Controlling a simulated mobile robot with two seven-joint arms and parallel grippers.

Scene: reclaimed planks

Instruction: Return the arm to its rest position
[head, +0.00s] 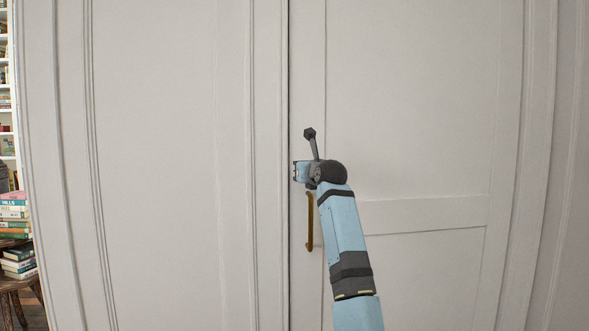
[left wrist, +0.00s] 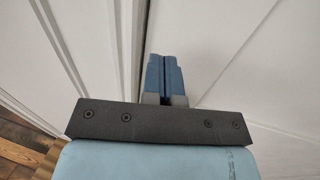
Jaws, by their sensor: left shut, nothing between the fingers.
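One arm shows in the head view, coming up from the bottom right of centre; I take it as my left arm. Its gripper (head: 298,171) is in front of the seam between two pale door panels, just above and left of a brown bar handle (head: 310,222). In the left wrist view the left gripper (left wrist: 164,75) has its blue fingers together with nothing between them. It points toward the pale panels near a seam. I cannot tell if it touches them. The handle's upper end is close to the wrist and does not show in the wrist view. My right gripper is not in view.
The left door panel (head: 150,150) and the right door panel (head: 420,120) fill most of the head view and look closed. A bookshelf (head: 7,100) and stacked books (head: 16,262) on a wooden stool stand at the far left. Plank floor (left wrist: 22,145) shows at lower left in the wrist view.

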